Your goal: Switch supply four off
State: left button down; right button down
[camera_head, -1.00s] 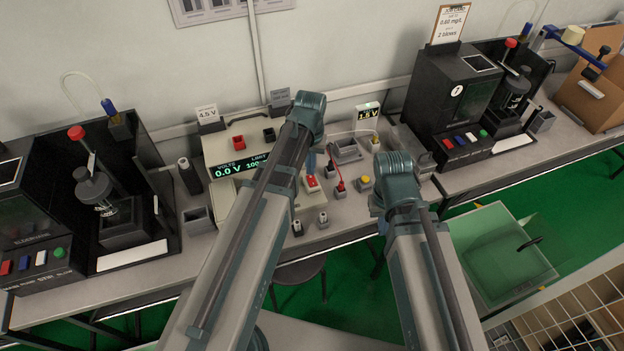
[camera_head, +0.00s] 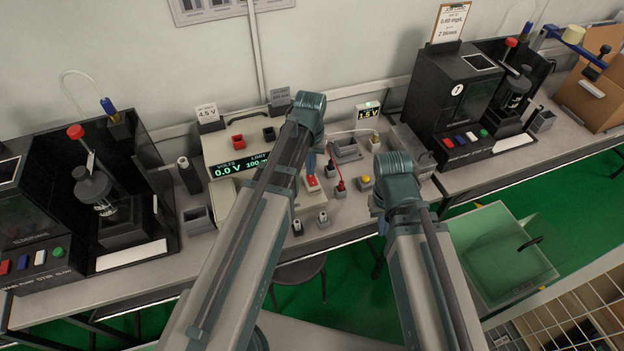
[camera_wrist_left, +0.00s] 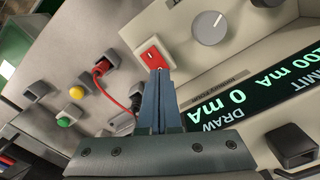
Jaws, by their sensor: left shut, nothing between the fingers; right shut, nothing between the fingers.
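The bench supply (camera_head: 222,142) is a beige box with a green display reading 0.0 V and a limit that starts with 100. Its red rocker switch (camera_head: 313,184) shows beside my left arm. The left wrist view shows the red switch (camera_wrist_left: 152,56) with white marks, near a grey knob, and a display reading DRAW 0 mA. My left gripper (camera_head: 311,160) is shut and empty. In the wrist view its fingertips (camera_wrist_left: 160,73) overlap the switch's lower edge; I cannot tell if they touch. My right arm reaches over the bench, its fingers hidden.
A red plug (camera_wrist_left: 103,67) with a red lead, a yellow button (camera_wrist_left: 76,92) and a green button (camera_wrist_left: 64,122) are close by. Black testers (camera_head: 470,95) stand on both sides.

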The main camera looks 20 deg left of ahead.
pick_arm(q)
jog(key=shift+f+b, duration=0.65)
jog(key=shift+f, duration=0.05)
jog(key=shift+r, duration=0.1)
notch_tip(320, 180, up, 7)
jog(key=p, duration=0.7)
dwell(0.3)
jog(key=s+d+m+y, duration=0.1)
jog(key=s+d+m, duration=0.3)
jog(key=s+d, duration=0.6)
jog(key=s, duration=0.4)
jog(key=shift+s+d+m, duration=0.15)
jog(key=shift+d+m, duration=0.1)
jog(key=shift+m, duration=0.05)
